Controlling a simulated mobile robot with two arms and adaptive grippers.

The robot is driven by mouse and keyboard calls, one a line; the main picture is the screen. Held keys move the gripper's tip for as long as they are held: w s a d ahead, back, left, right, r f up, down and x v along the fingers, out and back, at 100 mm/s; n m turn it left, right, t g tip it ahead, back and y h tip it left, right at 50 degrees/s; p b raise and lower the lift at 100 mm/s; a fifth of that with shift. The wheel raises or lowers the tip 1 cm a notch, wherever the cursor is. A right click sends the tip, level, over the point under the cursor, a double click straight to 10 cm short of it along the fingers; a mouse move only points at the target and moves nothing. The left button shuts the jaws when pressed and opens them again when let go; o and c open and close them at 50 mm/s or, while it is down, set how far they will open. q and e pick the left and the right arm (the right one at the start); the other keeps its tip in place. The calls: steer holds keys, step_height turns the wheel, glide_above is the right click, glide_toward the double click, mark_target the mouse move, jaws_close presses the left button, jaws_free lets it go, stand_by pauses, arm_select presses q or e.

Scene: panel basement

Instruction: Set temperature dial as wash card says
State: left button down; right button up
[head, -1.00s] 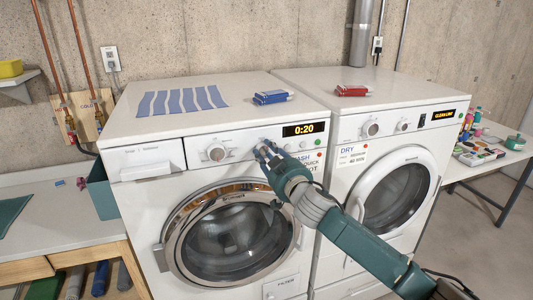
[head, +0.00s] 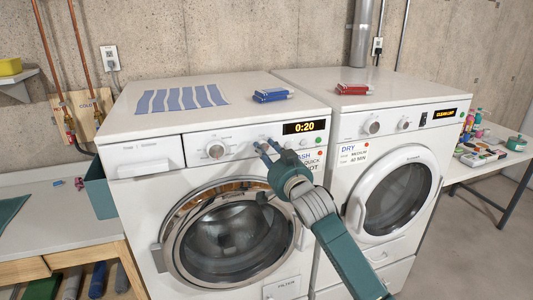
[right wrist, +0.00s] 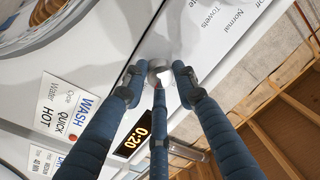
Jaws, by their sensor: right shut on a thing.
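The temperature dial (right wrist: 160,76) is a small pale knob on the washer's front panel, with fingers around it in the right wrist view. My right gripper (head: 265,148) is shut on this knob, left of the 0:20 display (head: 304,127). The fingers hide most of the knob in the head view, and its pointer cannot be made out. The wash card (right wrist: 62,114) reads WASH, Cycle QUICK, Water HOT. In the head view the same card (head: 314,161) is partly covered by my gripper. The larger cycle dial (head: 215,150) is clear of the gripper. My left gripper is not in view.
The washer's round door (head: 230,235) lies below the panel. The dryer (head: 355,215) stands to the right with its own DRY card (head: 353,153). A striped cloth (head: 180,100), blue clips (head: 271,95) and red clips (head: 354,88) lie on top of the machines.

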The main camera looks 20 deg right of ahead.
steer(key=shift+r+m, duration=0.1)
steer(key=shift+m, duration=1.6)
steer(key=o, duration=1.1)
steer(key=shift+o, duration=0.2)
steer(key=shift+s, duration=0.1)
steer(key=s+d, duration=0.1)
steer(key=s, duration=1)
steer(key=shift+s+f, duration=0.35)
steer(key=shift+s, duration=0.05)
